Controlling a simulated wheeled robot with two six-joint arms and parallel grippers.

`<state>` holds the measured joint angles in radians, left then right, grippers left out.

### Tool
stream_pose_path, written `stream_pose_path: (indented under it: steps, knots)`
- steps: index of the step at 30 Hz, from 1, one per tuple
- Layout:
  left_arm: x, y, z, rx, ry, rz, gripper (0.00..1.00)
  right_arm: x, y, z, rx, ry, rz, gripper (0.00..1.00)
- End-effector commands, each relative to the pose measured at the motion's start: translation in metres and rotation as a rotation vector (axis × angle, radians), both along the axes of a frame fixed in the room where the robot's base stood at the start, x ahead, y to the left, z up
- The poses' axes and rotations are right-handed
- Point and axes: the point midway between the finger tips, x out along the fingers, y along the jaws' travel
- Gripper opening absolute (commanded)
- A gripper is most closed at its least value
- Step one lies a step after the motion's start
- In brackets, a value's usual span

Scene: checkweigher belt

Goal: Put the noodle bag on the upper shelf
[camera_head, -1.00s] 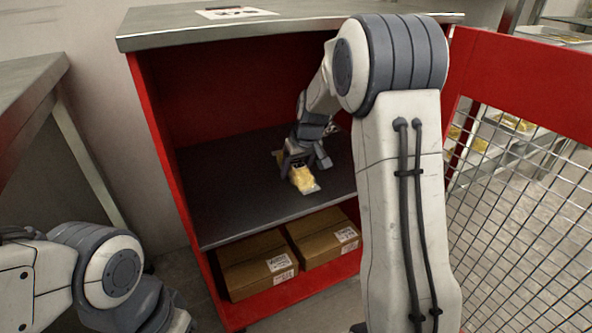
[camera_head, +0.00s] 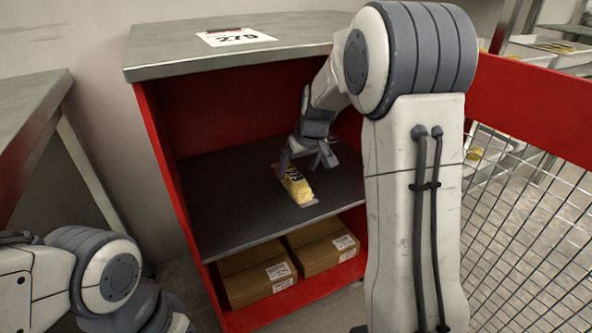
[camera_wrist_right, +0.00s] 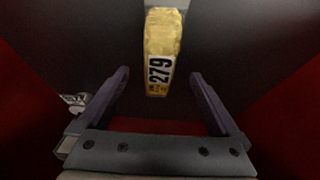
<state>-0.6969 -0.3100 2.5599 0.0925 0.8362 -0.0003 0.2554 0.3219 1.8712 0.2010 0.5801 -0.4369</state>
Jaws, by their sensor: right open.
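The noodle bag (camera_head: 297,186) is a yellow packet with a dark-and-white label. It lies on the dark upper shelf (camera_head: 226,211) inside the red cabinet. In the right wrist view the noodle bag (camera_wrist_right: 162,38) shows the label "279", ahead of the two fingers and apart from them. My right gripper (camera_head: 306,158) is open and just behind the bag; its fingers (camera_wrist_right: 164,100) are spread wide with nothing between them. My left arm shows at the lower left, but its gripper is out of view.
Two cardboard boxes (camera_head: 254,273) stand on the lower shelf. A sign ending in "279" (camera_head: 236,37) lies on the cabinet's grey top (camera_head: 170,52). A red-framed mesh panel (camera_head: 520,215) stands at the right. The shelf's left part is clear.

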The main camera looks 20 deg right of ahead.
Motion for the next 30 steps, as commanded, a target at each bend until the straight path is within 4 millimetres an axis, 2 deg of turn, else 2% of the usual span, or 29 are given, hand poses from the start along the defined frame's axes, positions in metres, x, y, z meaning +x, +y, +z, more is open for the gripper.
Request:
stream_pose_path:
  steps: [3, 7, 9, 11, 14, 17, 18, 20, 21, 24, 25, 27, 30]
  knots:
    - [0.0, 0.0, 0.006, 0.0, 0.0, 0.0, 0.5, -0.004, 0.0, 0.01, 0.0, 0.0, 0.0, 0.99]
    - [0.0, 0.0, 0.006, 0.0, 0.0, 0.0, 0.5, -0.005, 0.0, 0.012, 0.0, 0.0, 0.001, 0.99]
    - [0.0, 0.0, 0.006, 0.0, 0.0, 0.0, 0.5, -0.007, 0.007, 0.012, 0.002, 0.003, 0.011, 0.99]
    - [0.0, 0.0, 0.006, 0.0, 0.0, 0.0, 0.5, -0.012, 0.023, 0.013, 0.006, 0.013, 0.033, 0.99]
    - [0.0, 0.0, 0.006, 0.0, 0.0, 0.0, 0.5, -0.035, 0.073, 0.017, 0.02, 0.045, 0.107, 0.99]
    - [0.0, 0.0, 0.006, 0.0, 0.0, 0.0, 0.5, -0.086, 0.144, 0.02, 0.035, 0.106, 0.225, 0.99]
    - [0.0, 0.0, 0.006, 0.0, 0.0, 0.0, 0.5, -0.114, 0.17, 0.02, 0.036, 0.135, 0.276, 0.99]
    - [0.0, 0.0, 0.006, 0.0, 0.0, 0.0, 0.5, -0.156, 0.201, 0.019, 0.033, 0.179, 0.35, 0.99]
    - [0.0, 0.0, 0.006, 0.0, 0.0, 0.0, 0.5, -0.184, 0.215, 0.017, 0.028, 0.208, 0.393, 0.99]
    - [0.0, 0.0, 0.006, 0.0, 0.0, 0.0, 0.5, -0.247, 0.235, 0.011, 0.006, 0.268, 0.49, 0.99]
    - [0.0, 0.0, 0.006, 0.0, 0.0, 0.0, 0.5, -0.263, 0.237, 0.009, -0.002, 0.283, 0.514, 0.99]
    - [0.0, 0.0, 0.006, 0.0, 0.0, 0.0, 0.5, -0.293, 0.238, 0.005, -0.019, 0.312, 0.558, 0.99]
    - [0.0, 0.0, 0.006, 0.0, 0.0, 0.0, 0.5, -0.318, 0.236, 0.0, -0.038, 0.339, 0.598, 0.99]
